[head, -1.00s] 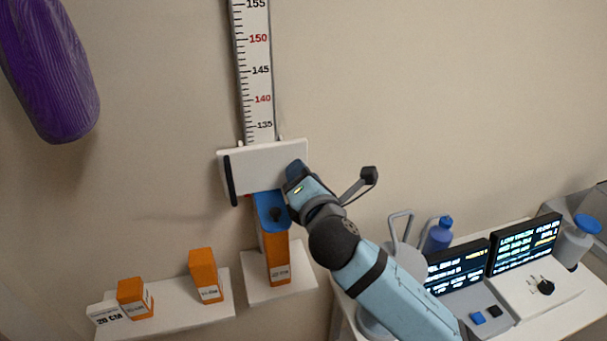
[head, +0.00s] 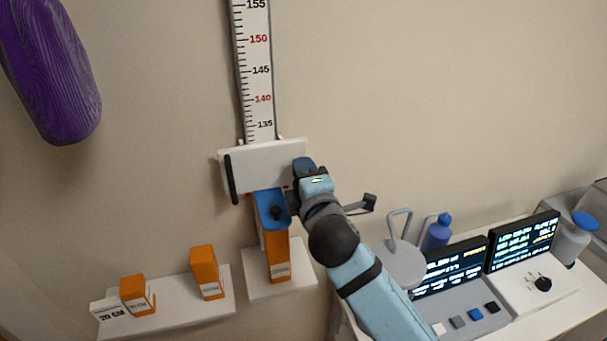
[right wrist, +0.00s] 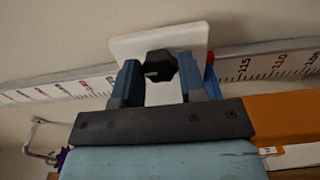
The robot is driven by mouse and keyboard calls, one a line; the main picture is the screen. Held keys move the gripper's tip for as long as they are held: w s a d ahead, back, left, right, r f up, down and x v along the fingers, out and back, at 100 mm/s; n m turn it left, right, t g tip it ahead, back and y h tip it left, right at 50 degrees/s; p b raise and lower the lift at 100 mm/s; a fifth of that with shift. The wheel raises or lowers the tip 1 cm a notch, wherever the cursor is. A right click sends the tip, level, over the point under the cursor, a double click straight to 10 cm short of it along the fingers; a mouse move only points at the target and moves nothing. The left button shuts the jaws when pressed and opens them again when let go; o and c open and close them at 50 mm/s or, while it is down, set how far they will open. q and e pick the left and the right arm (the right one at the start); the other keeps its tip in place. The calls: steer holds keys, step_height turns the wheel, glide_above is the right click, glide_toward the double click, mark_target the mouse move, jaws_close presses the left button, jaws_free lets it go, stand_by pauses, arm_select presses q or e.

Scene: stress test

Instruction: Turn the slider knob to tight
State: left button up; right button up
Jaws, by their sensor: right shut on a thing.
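The white slider plate (head: 262,168) sits on the wall at the lower end of the height ruler (head: 255,70). In the right wrist view, the black lobed slider knob (right wrist: 158,64) stands on the white plate (right wrist: 185,40). My right gripper (right wrist: 161,78) is shut on the knob, with a blue-grey finger on each side. In the head view, my right gripper (head: 298,184) is at the plate's right end, and its wrist hides the knob. I cannot read any tight marking. My left gripper is not in view.
An orange block with a blue top (head: 270,207) stands just below the plate. Smaller orange blocks (head: 206,272) stand on a white shelf at left. A purple object (head: 50,70) hangs at upper left. Consoles with screens (head: 450,268) and bottles (head: 437,232) fill the right table.

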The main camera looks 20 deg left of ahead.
stand_by(0.5)
steer(key=o, duration=0.9)
steer(key=shift+o, duration=0.2)
steer(key=b+v, duration=0.2)
steer(key=v, duration=1.2)
steer(key=shift+b, duration=0.3)
steer(key=shift+w, duration=0.1)
